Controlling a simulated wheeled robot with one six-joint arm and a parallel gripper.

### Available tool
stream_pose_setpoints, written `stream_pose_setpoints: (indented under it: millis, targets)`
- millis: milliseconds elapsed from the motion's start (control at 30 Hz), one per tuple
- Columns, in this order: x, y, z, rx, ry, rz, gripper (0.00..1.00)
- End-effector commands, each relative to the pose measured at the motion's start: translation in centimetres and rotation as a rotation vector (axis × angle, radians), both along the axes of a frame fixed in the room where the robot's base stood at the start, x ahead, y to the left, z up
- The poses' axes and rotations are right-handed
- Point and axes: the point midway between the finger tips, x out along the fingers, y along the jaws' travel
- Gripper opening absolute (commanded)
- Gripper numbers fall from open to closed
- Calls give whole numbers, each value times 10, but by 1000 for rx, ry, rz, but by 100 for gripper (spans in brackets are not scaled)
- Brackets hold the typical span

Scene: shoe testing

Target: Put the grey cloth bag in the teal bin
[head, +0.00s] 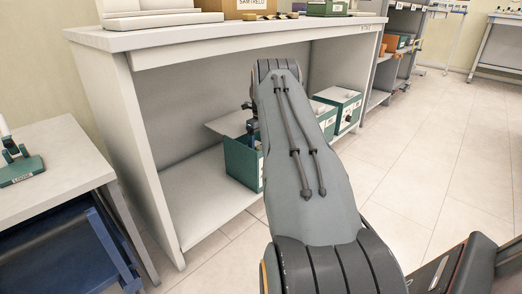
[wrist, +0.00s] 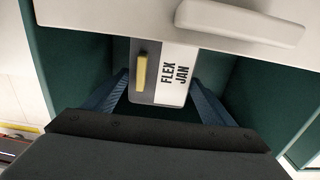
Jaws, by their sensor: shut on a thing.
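The teal bin (head: 240,163) stands on the low shelf of the bench, partly hidden by my arm. Its teal walls (wrist: 52,60) surround my fingers in the wrist view. My gripper (wrist: 163,100) is shut on a grey piece with a white "FLEX JAN" label and a yellow tab, which I take for the grey cloth bag (wrist: 144,88). The bag is between the two blue fingers, within the bin's outline; I cannot tell whether it touches the bottom. In the head view my gripper (head: 251,126) shows only in part, and the bag is hidden.
A pale panel (wrist: 110,12) with a raised bar (wrist: 240,22) lies across the far side of the bin opening. More teal bins (head: 342,108) stand to the right on the shelf. The bench top (head: 200,35) overhangs the shelf. Left shelf space (head: 190,200) is clear.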

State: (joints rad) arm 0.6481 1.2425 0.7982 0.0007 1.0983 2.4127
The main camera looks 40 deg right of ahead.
Motion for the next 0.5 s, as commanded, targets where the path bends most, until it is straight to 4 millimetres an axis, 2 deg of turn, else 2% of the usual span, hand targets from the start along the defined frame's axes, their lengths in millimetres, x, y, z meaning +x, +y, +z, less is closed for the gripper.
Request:
stream_pose_setpoints:
  millis: [67,500]
  targets:
    - [-1,-2,-10,1,2,-3,49]
    - [-2,-2,-13,1,2,-2,49]
